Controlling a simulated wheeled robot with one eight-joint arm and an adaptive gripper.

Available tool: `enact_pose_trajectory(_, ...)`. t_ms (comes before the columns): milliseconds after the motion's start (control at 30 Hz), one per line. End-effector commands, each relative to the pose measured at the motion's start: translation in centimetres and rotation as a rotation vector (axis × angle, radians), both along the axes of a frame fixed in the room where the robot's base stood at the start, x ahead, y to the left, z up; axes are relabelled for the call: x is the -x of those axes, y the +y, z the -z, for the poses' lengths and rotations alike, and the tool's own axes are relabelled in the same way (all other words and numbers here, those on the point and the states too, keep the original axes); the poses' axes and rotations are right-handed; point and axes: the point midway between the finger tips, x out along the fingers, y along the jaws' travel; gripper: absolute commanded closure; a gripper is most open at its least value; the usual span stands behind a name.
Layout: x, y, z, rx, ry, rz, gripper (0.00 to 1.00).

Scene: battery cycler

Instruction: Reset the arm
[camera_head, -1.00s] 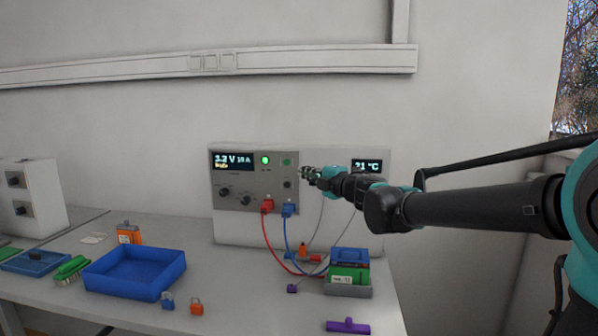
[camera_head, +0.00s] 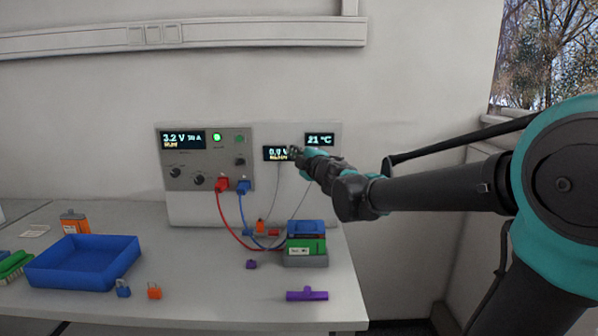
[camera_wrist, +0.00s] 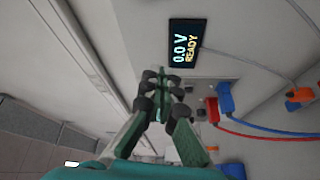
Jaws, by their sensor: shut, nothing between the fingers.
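My gripper (camera_head: 293,153) is shut and empty, held in the air in front of the cycler's panel (camera_head: 200,205). In the head view its tip overlaps the right edge of the small "0.0 V" display (camera_head: 274,153). In the wrist view the closed fingers (camera_wrist: 168,90) point up the picture, with the display reading "0.0 V READY" (camera_wrist: 186,42) just above and to the right. My arm reaches in from the right, bent at the wrist. The fingers look clear of the panel, though the exact gap is hard to tell.
Red (camera_head: 221,185) and blue (camera_head: 243,186) plugs sit in the cycler, their cables running down to a battery in a holder (camera_head: 306,261). A blue tray (camera_head: 50,278), padlocks (camera_head: 154,292) and a purple tool (camera_head: 307,294) lie on the bench. Air above the bench front is free.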

Motion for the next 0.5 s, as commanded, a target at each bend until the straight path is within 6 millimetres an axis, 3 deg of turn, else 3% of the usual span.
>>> enact_pose_trajectory(33,-0.3,-3.5,1.3,-0.063,0.044,0.098,1.0)
enact_pose_trajectory(200,0.3,-13.7,7.0,-0.269,0.225,0.403,1.0)
enact_pose_trajectory(367,3.8,-21.4,14.3,-0.444,0.427,0.652,1.0)
enact_pose_trajectory(500,8.7,-25.9,21.3,-0.585,0.63,0.841,1.0)
